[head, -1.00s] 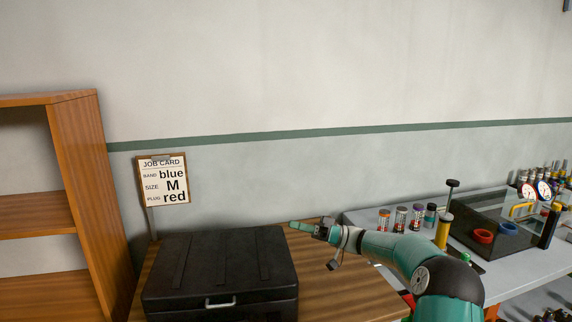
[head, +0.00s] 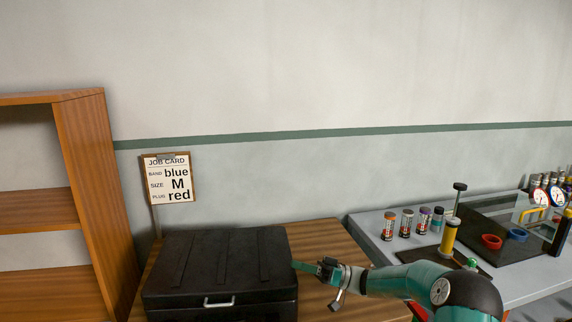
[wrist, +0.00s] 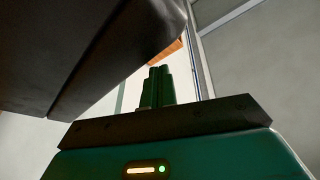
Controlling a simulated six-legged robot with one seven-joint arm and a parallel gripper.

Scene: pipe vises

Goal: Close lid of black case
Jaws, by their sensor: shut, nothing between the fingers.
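The black case (head: 220,270) sits on the wooden table at the lower middle of the head view. Its lid lies down flat over the body, and a silver handle (head: 219,302) is on its front. Whether the lid is fully seated cannot be told. My gripper (head: 297,265) is at the case's right side, close to the lid's right edge; contact cannot be told. Its green fingers (wrist: 157,86) are together and empty in the wrist view. There the dark underside of an overhanging part, likely the case lid (wrist: 75,50), fills the upper left.
A wooden shelf (head: 90,200) stands left of the table (head: 335,245). A job card (head: 168,178) reading blue, M, red stands behind the case. A grey bench (head: 385,245) at right holds several small jars, a yellow cylinder (head: 448,236) and rings.

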